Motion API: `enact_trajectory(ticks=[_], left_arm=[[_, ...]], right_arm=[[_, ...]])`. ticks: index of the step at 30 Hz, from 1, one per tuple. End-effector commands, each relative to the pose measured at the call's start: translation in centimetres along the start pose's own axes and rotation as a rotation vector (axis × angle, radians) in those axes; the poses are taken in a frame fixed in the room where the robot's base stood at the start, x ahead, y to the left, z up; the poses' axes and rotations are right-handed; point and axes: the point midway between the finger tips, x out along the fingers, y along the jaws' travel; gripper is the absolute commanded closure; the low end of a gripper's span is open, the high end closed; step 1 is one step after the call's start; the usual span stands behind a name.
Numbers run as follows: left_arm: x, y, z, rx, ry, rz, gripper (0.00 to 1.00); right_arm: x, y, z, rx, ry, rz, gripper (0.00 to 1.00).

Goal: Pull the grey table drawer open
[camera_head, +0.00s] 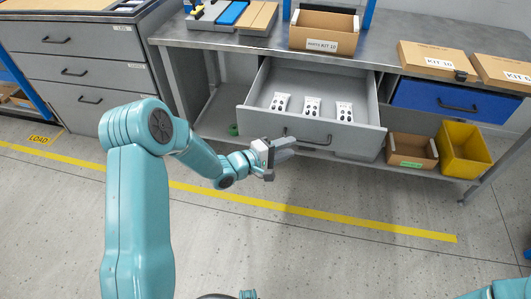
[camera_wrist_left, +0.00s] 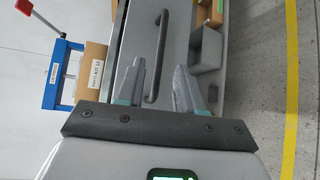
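The grey table drawer (camera_head: 360,137) is pulled out from under the table in the head view, with its inside showing. Its dark bar handle (camera_head: 308,141) is on the front; in the left wrist view the handle (camera_wrist_left: 158,58) appears between the two fingers, with the drawer front behind it. My left gripper (camera_head: 280,148) is in front of the drawer front, near the handle's left end. Its fingers (camera_wrist_left: 160,85) are apart, and I see no contact with the handle. My right gripper is out of view; only a bit of that arm shows at bottom right.
Three white packs (camera_head: 312,107) lie in the drawer. A blue drawer (camera_head: 432,97) is to its right. A cardboard box (camera_head: 412,151) and a yellow bin (camera_head: 464,150) stand on the lower shelf. A box marked kit (camera_head: 322,46) is on the tabletop. The floor in front is clear.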

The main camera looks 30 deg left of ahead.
Motion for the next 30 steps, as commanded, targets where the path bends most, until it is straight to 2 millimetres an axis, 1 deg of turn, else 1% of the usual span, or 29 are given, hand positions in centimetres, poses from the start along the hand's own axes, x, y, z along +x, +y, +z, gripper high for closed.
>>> enact_trajectory(ticks=[1, 6, 9, 12, 17, 30], left_arm=[[-1.5, 0.2, -0.1, -0.003, 0.005, -0.001, 0.63], [-5.5, 0.1, -0.1, -0.002, 0.004, -0.001, 0.63], [-7.0, 0.1, -0.1, -0.001, 0.003, 0.000, 0.63], [-8.0, 0.0, -0.1, -0.001, 0.002, 0.000, 0.63], [-8.5, 0.0, -0.1, 0.000, 0.000, 0.000, 0.63], [-8.4, 0.0, 0.0, 0.000, -0.001, 0.000, 0.63]], right_arm=[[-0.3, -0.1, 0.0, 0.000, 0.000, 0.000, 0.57], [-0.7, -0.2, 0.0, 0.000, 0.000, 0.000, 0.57], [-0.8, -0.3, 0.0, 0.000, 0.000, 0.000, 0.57], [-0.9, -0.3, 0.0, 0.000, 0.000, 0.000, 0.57], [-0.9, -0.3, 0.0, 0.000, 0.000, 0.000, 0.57], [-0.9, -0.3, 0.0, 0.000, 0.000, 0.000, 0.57]])
